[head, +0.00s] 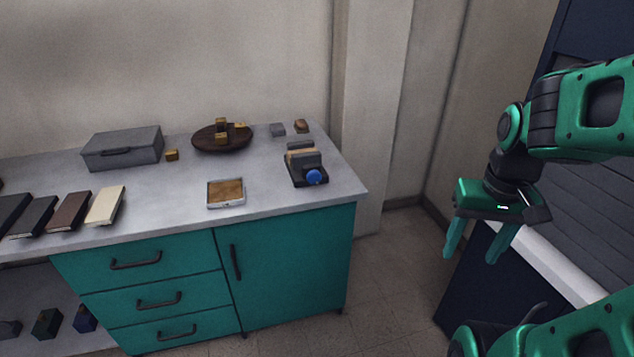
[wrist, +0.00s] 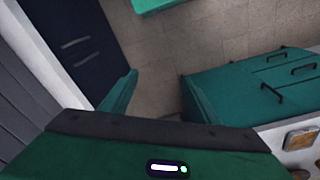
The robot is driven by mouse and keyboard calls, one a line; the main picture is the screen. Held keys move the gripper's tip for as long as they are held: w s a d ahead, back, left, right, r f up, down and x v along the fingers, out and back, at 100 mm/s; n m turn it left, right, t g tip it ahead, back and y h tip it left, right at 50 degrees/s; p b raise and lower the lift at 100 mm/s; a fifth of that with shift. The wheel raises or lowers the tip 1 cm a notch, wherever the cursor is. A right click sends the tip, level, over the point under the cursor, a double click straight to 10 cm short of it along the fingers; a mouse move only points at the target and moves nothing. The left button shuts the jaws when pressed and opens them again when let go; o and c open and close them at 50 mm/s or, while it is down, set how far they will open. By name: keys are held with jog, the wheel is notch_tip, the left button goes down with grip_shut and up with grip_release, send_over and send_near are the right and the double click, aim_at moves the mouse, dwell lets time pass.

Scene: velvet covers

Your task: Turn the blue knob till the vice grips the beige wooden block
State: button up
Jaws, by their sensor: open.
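The blue knob (head: 314,177) is on the front of a small dark vice (head: 306,164), which stands near the right end of the grey worktop. The beige wooden block (head: 300,152) shows between the vice's grey parts; I cannot tell whether the jaws touch it. My gripper (head: 472,254) is open and empty, pointing down to the right of the worktop and well apart from the vice. In the wrist view my open fingers (wrist: 158,98) point over the floor, and the vice and knob are not recognisable there.
The worktop (head: 265,210) sits on teal drawers (head: 150,270). A framed tray (head: 225,193) lies left of the vice, with a round brown dish (head: 222,138) behind it. A grey case (head: 122,148) and several books (head: 105,206) are further left. Floor (head: 400,240) is clear between worktop and gripper.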

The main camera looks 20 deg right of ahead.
jog(key=w+f+n+t, duration=0.1)
jog(key=w+f+t, duration=0.1)
jog(key=w, duration=0.5)
jog(key=w+f+n+t, duration=0.1)
jog(key=w+f, duration=0.2)
jog(key=w, duration=0.3)
jog(key=n+t+y, duration=0.1)
jog(key=n+t, duration=0.1)
jog(key=t, duration=1.2)
send_near(315, 179)
jog(key=w, duration=0.9)
jog(key=shift+w+a+f, duration=0.1)
jog(key=shift+f, duration=0.05)
jog(key=c, duration=1.1)
jog(key=shift+o, duration=0.2)
